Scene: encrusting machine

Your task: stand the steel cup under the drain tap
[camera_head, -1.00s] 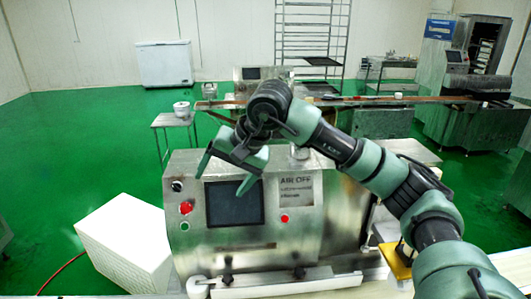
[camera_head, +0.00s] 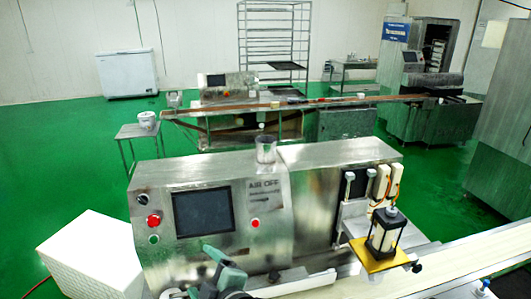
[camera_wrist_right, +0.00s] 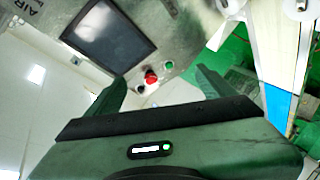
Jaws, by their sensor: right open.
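A small shiny steel cup-like cylinder (camera_head: 266,150) stands upright on top of the steel machine (camera_head: 330,165) in the head view. My right gripper (camera_head: 220,263) shows only in part at the bottom edge, in front of the machine's lower front and apart from the cylinder. In the right wrist view its two green fingers (camera_wrist_right: 160,88) are spread with nothing between them. The machine's dark screen (camera_wrist_right: 110,35) and red button (camera_wrist_right: 151,77) lie beyond them. I cannot make out the drain tap clearly. My left gripper is not in view.
A white block (camera_head: 90,258) stands left of the machine. At its right side, a glass-sided dark-framed unit (camera_head: 386,234) stands on a yellow plate (camera_head: 372,262), beside a pale conveyor belt (camera_head: 450,268).

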